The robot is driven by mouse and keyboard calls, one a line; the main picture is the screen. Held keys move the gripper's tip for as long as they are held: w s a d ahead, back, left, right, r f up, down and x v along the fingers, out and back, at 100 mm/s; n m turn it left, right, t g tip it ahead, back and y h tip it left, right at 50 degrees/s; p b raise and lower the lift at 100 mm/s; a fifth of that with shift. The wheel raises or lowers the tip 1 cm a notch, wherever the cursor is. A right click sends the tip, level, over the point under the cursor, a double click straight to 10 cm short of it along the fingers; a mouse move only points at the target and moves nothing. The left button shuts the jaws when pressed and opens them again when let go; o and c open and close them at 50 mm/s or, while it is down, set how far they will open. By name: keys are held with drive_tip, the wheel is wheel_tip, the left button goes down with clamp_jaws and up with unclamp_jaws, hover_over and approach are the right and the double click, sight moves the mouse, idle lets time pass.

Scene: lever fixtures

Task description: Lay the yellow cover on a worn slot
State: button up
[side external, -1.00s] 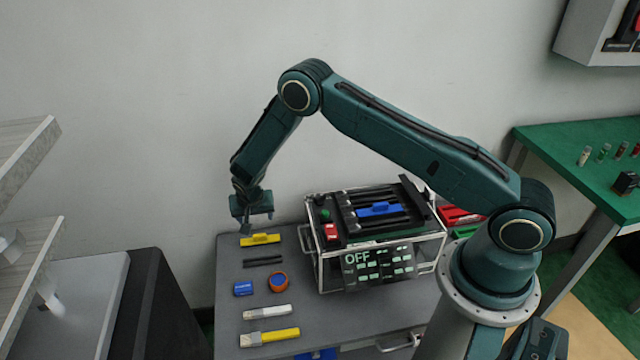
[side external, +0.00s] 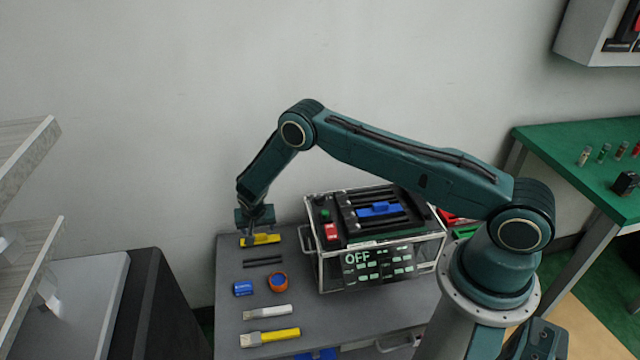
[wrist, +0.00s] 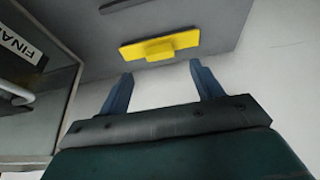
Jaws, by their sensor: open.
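The yellow cover (side external: 262,240) lies flat on the grey bench top near its back left corner. In the wrist view the cover (wrist: 160,46) shows a raised grip block along its middle. My gripper (side external: 256,232) points down just above the cover. Its two fingers (wrist: 161,68) are open and apart, with the grip block seen beyond and between their tips; nothing is held. The slotted box (side external: 380,212) stands to the right, with dark slots on top and a blue cover (side external: 378,209) over the middle ones. I cannot tell which slots are worn.
Dark strips (side external: 262,261), a blue block (side external: 243,288), an orange-and-blue round item (side external: 278,282) and two brush-like tools (side external: 270,338) lie in front of the yellow cover. The box has a panel reading OFF (side external: 378,265) and a red part (side external: 331,231) on top.

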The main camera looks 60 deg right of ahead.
sight(259, 235)
drive_tip(key=shift+f, duration=0.1)
drive_tip(key=shift+x, duration=2.45)
drive_tip(key=c, duration=1)
